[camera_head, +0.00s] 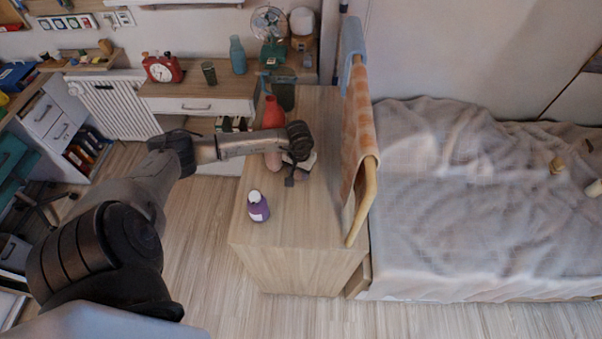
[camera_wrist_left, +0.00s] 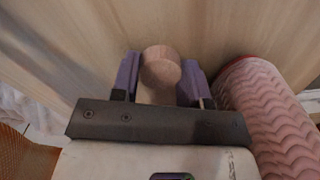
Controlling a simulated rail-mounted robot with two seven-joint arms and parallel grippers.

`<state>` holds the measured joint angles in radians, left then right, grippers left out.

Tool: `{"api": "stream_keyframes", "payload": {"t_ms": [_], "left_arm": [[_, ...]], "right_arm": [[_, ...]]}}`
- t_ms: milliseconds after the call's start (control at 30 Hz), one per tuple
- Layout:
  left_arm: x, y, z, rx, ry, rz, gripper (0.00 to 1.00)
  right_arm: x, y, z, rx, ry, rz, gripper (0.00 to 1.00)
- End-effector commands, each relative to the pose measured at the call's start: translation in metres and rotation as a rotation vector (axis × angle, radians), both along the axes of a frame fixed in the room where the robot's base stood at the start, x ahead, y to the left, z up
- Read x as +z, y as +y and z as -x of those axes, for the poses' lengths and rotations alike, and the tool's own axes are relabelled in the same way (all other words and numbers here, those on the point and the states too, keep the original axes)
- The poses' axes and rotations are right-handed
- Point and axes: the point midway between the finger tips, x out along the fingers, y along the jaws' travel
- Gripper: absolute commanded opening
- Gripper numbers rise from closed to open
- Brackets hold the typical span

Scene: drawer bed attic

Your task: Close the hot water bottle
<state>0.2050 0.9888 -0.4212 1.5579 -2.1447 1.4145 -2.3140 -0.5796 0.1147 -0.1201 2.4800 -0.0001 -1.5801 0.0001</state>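In the left wrist view, my left gripper (camera_wrist_left: 158,82) has its purple-padded fingers closed around a short tan round piece, which looks like a stopper (camera_wrist_left: 161,70). A pink bottle-like body with a wavy ridged surface (camera_wrist_left: 268,110), probably the hot water bottle, lies close beside the gripper on the right. Its mouth is not clear to see. In the head view, a red object (camera_head: 272,112) and a pinkish part (camera_head: 275,160) show on either side of my left forearm. My left gripper (camera_head: 296,172) is low over the cabinet, its fingertips hard to make out. My right gripper is out of view.

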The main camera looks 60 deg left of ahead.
Motion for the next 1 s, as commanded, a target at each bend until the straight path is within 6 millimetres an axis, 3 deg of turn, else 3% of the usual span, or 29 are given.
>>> {"api": "stream_keyframes", "payload": {"t_ms": [133,433,1000], "left_arm": [[0.000,0.000,0.000,0.000,0.000,0.000,0.19],[0.006,0.001,0.000,-0.001,-0.001,-0.002,0.19],[0.090,0.000,0.000,-0.001,-0.001,-0.001,0.19]], "right_arm": [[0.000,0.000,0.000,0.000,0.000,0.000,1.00],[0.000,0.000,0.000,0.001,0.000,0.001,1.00],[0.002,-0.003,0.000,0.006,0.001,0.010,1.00]]}}
